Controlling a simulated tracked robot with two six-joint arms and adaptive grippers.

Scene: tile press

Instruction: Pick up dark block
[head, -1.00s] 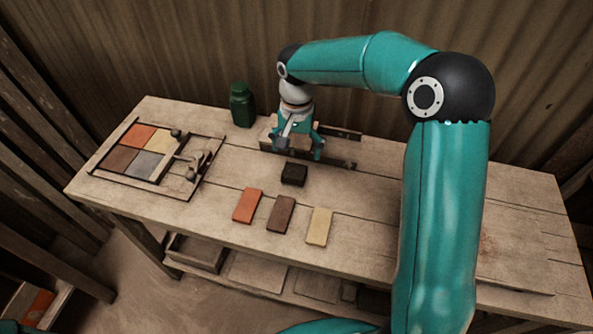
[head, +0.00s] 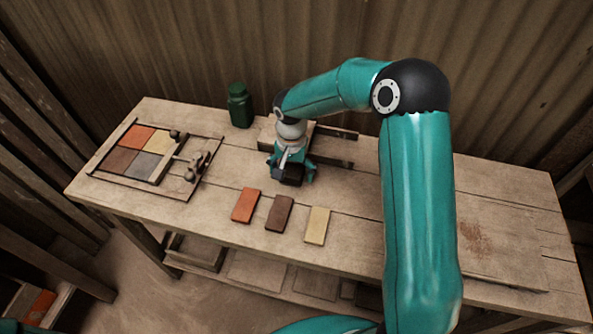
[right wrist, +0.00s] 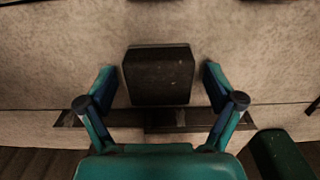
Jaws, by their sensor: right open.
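The dark block (head: 291,175) is on the wooden table (head: 350,205), partly covered by my right gripper in the head view. In the right wrist view the dark block (right wrist: 159,75) looks squarish and black. My right gripper (head: 291,178) is open over it. In the right wrist view its two fingers (right wrist: 161,82) stand on either side of the block, with a gap visible on both sides. My left gripper is not in view.
An orange tile (head: 245,206), a brown tile (head: 279,213) and a cream tile (head: 317,225) lie in front of the block. A framed tile press (head: 186,198) is at the left. A green bottle (head: 240,105) and a low wooden fixture (head: 335,156) stand behind.

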